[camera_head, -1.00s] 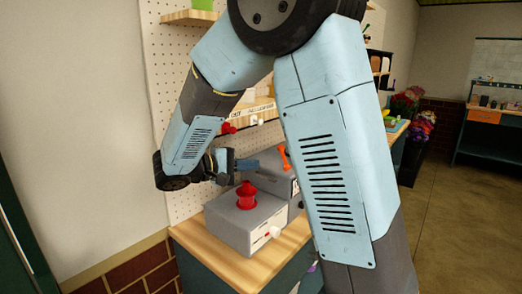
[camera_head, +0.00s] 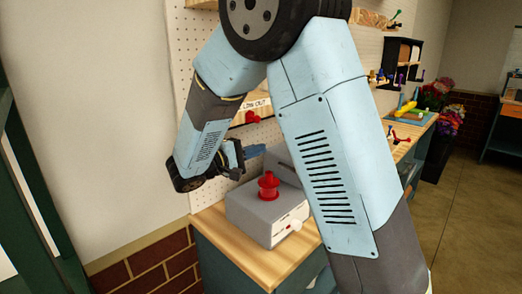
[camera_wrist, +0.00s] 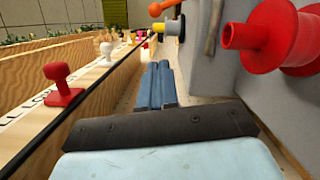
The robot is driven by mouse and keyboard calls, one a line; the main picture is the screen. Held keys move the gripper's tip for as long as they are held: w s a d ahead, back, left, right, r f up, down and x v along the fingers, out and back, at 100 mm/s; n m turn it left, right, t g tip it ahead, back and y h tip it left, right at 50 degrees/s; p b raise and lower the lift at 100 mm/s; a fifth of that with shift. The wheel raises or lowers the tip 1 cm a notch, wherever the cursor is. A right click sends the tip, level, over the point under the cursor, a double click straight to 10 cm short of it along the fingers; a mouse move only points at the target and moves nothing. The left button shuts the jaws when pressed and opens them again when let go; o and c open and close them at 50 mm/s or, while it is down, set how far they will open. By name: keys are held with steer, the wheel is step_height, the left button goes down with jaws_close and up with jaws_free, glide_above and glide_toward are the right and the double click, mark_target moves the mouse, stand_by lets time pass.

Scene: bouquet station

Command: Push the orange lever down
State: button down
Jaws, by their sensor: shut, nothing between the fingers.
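The orange lever shows in the wrist view as an orange ball end (camera_wrist: 156,9) and part of its arm, at the top edge, beyond my fingertips. It stands at the side of a grey box (camera_wrist: 205,60). In the head view the lever is hidden behind my arm. My gripper (camera_wrist: 158,66) is shut and empty, its blue fingers pointing toward the lever, with a gap between them. In the head view my gripper (camera_head: 256,151) is above and behind the nearer grey box (camera_head: 250,212).
A red spool (camera_wrist: 270,37) sticks out from the box at right; it also shows in the head view (camera_head: 268,186). At left in the wrist view, a shelf (camera_wrist: 40,125) carries a red stamp (camera_wrist: 62,84) and a white stamp (camera_wrist: 106,52). A pegboard wall (camera_head: 183,60) is behind.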

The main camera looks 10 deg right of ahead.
steer(key=w+d, duration=0.1)
steer(key=d, duration=0.9)
steer(key=shift+w+d+r, duration=0.3)
steer(key=shift+w+r, duration=0.05)
steer(key=shift+r, duration=0.1)
steer(key=shift+s+d+r+m, duration=0.15)
steer(key=shift+s+r+m, duration=0.1)
steer(key=shift+m, duration=0.35)
